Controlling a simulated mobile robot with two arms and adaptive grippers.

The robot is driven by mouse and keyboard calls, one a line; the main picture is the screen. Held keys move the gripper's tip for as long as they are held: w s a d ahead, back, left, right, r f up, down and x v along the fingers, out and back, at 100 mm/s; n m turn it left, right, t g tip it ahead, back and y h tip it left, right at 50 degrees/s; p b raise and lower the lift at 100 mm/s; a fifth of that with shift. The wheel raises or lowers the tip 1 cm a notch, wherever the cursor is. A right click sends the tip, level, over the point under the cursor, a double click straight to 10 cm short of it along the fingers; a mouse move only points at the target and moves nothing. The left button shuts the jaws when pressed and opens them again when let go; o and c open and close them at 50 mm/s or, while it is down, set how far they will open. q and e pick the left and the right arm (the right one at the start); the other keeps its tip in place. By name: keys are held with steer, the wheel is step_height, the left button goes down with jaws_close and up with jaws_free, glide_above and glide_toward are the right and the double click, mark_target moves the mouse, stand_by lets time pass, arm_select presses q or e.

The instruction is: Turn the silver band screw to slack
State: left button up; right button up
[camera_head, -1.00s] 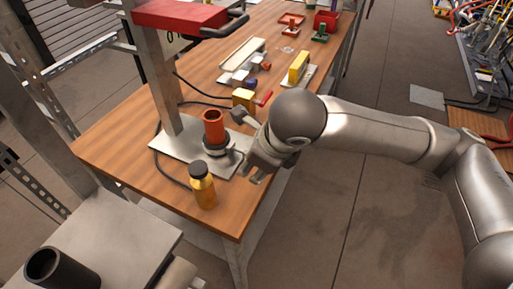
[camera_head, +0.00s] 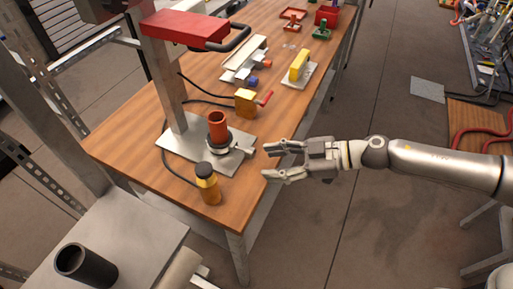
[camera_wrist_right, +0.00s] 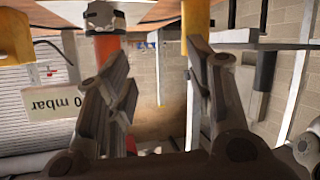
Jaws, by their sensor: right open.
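The silver band (camera_head: 219,145) sits around the lower part of an upright orange-red tube (camera_head: 217,125) on a grey metal base plate (camera_head: 232,160). A small silver piece, perhaps its screw (camera_head: 246,151), sticks out at the band's right side; its exact shape is too small to tell. The band (camera_wrist_right: 103,17) and the tube (camera_wrist_right: 108,46) also show upside down in the right wrist view. My right gripper (camera_head: 268,161) is open and empty, just right of the plate, fingers pointing left towards the band and apart from it. My left gripper is not in view.
A yellow bottle with a black cap (camera_head: 208,184) stands in front of the plate, near the gripper's path. A red press head (camera_head: 187,29) on a grey column (camera_head: 165,80) rises behind. A yellow block with a red lever (camera_head: 246,103) sits farther back.

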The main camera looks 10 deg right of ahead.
mark_target(254, 152)
steer(key=w+d+f+m+t+h, duration=0.2)
steer(key=w+d+m+t, duration=0.1)
steer(key=d+m, duration=0.25)
steer(key=x, duration=1.1)
steer(key=shift+a+r+p, duration=0.1)
steer(key=shift+r+p, duration=0.05)
steer(key=shift+p, duration=0.25)
steer(key=shift+c, duration=0.3)
